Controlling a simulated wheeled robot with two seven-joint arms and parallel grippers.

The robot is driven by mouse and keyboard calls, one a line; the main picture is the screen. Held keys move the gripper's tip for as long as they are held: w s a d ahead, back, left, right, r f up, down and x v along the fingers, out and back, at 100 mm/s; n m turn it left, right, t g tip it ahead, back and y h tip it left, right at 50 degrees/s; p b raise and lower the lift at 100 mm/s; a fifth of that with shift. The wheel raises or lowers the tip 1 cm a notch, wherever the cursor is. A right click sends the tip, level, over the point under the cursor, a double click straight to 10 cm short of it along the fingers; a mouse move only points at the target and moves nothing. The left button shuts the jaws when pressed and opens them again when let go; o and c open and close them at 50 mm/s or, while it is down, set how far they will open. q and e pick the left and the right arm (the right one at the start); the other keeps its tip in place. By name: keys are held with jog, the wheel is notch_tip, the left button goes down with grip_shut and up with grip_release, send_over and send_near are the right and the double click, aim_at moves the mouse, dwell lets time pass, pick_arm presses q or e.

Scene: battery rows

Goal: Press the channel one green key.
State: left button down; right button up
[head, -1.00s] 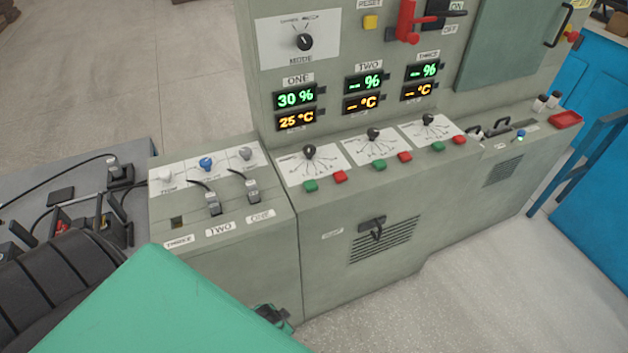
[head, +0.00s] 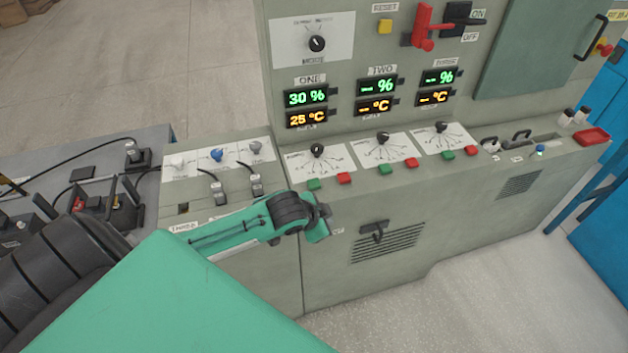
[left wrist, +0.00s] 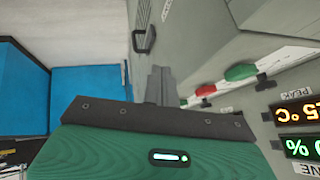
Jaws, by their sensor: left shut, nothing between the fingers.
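The channel one green key (head: 314,184) is on the console's sloped ledge, left of a red key (head: 344,178) and below the channel one dial (head: 317,150). My left gripper (head: 326,218) is in front of the ledge, just below these keys in the head view, apart from them. In the left wrist view, its fingers (left wrist: 160,86) are shut and empty. That view also shows a green key (left wrist: 240,72), apparently channel one's, and a red key (left wrist: 205,90), both right of the fingers. My right gripper is not in view.
Channel one displays (head: 306,108) read 30 % and 25 °C. Further green and red keys sit along the ledge to the right. Cabled plugs (head: 219,192) are left of the keys. A handle (head: 374,230) juts from the console front. Open floor lies before it.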

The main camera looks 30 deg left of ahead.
pick_arm(q)
notch_tip(320, 180, up, 7)
jog(key=w+m, duration=0.1)
notch_tip(320, 180, up, 6)
jog(key=m+t, duration=0.1)
jog(key=t, duration=0.1)
send_over(311, 185)
jog(key=shift+a+y, duration=0.1)
jog(key=shift+y, duration=0.2)
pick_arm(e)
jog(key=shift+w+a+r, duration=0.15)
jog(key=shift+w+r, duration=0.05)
pick_arm(q)
jog(key=shift+f, duration=0.1)
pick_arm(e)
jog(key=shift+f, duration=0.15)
